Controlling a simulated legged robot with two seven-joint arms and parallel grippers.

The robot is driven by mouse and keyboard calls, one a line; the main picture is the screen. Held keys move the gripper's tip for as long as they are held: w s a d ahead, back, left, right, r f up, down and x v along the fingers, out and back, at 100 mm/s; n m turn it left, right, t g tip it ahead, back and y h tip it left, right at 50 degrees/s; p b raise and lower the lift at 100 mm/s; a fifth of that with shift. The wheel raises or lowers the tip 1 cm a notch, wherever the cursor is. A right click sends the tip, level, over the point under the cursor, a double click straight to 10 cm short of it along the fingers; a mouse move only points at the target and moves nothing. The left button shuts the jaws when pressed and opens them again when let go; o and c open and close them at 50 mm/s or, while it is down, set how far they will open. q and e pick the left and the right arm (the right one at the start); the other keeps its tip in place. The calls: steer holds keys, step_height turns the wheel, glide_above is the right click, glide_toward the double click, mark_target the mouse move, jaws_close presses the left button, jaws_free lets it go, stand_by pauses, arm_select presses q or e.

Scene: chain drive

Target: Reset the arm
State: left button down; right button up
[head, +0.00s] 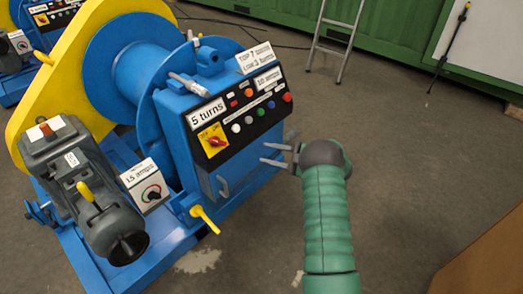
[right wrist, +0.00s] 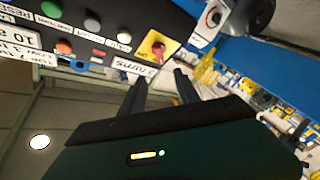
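My right gripper (head: 276,154) is at the right side of the blue winch machine's control box in the head view. Its two fingers are spread apart with nothing visible between them. In the right wrist view the same open fingers (right wrist: 158,88) point toward the black control panel (right wrist: 95,35). The panel (head: 245,118) carries several coloured buttons and a red switch on a yellow plate (head: 213,141); that switch also shows in the right wrist view (right wrist: 157,46). My right arm, in a green sleeve, reaches up from the bottom. My left gripper is not in view.
The blue machine has a drum (head: 145,60), a yellow guard (head: 40,95), a grey motor (head: 85,180) and a yellow lever (head: 205,218). A ladder (head: 335,40) leans at the green container (head: 400,38). A brown box edge (head: 490,262) is at lower right. Floor right of the machine is clear.

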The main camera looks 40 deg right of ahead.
stand_by(0.3)
steer(key=w+a+r+m+h, duration=0.2)
steer(key=w+r+m+h, duration=0.4)
steer(key=w+h, duration=0.4)
steer(key=s+a+f+m+g+h, duration=0.1)
steer(key=a+f+m+g, duration=0.15)
steer(key=a, duration=0.25)
steer(key=s+a+f+m+g, duration=0.1)
steer(key=s+a+m+g, duration=0.15)
steer(key=a, duration=0.25)
steer(key=s+a+f+m+g+y, duration=0.1)
steer(key=s+a+f+g, duration=0.25)
steer(key=s+a, duration=0.7)
steer(key=s+a+f+m+g+y, duration=0.1)
steer(key=s+a+f+m+g, duration=0.15)
steer(key=s+a+g, duration=0.75)
step_height(320, 180, up, 24)
steer(key=s+d+t+p, duration=0.1)
steer(key=t+p, duration=0.4)
steer(key=p, duration=1.9)
steer(key=shift+s+d+n, duration=0.3)
steer(key=shift+s+n, duration=0.05)
steer(key=shift+s, duration=0.3)
